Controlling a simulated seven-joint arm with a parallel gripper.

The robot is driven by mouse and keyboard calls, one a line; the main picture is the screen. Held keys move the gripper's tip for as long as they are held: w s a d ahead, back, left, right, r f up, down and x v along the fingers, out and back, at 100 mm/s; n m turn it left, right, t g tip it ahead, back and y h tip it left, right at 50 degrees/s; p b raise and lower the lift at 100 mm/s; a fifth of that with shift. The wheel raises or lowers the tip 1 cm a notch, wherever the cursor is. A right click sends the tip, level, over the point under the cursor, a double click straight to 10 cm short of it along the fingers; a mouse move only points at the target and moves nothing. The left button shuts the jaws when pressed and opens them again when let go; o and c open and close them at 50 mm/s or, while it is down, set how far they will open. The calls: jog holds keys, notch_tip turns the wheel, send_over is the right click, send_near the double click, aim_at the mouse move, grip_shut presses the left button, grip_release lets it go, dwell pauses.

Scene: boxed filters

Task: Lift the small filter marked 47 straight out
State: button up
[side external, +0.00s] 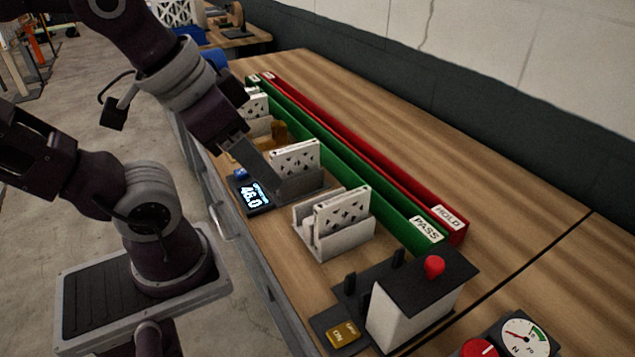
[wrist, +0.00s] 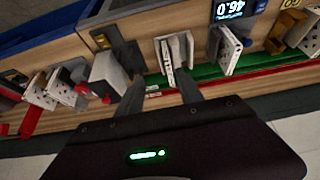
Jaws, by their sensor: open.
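No number 47 is legible on any filter. In the side external view, a white perforated filter (side external: 343,210) stands upright in a pale slotted holder (side external: 325,245). The wrist view shows what looks like the same filter (wrist: 168,60) edge-on in its holder (wrist: 186,52), between my finger lines. Another filter (side external: 297,157) stands by the scale (side external: 252,195), whose display reads 46.0; it also shows in the wrist view (wrist: 228,50). My gripper (side external: 285,180) is open and empty, with fingers spread in the wrist view (wrist: 157,68). Contact with any filter cannot be told.
A green PASS channel (side external: 428,231) and a red HOLD channel (side external: 447,217) run behind the holders. A box with a red knob (side external: 415,300) stands in front. More filters (side external: 258,103) stand at the far end. The wood bench beyond the channels is clear.

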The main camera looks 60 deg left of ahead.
jog(key=g, duration=0.6)
send_near(294, 147)
jog(key=f, duration=0.5)
jog(key=shift+a+f, duration=0.2)
jog(key=shift+f, duration=0.15)
jog(key=f, duration=0.6)
jog(key=shift+s+d+f, duration=0.15)
jog(key=shift+d+f, duration=0.05)
jog(key=shift+f, duration=0.3)
grip_shut()
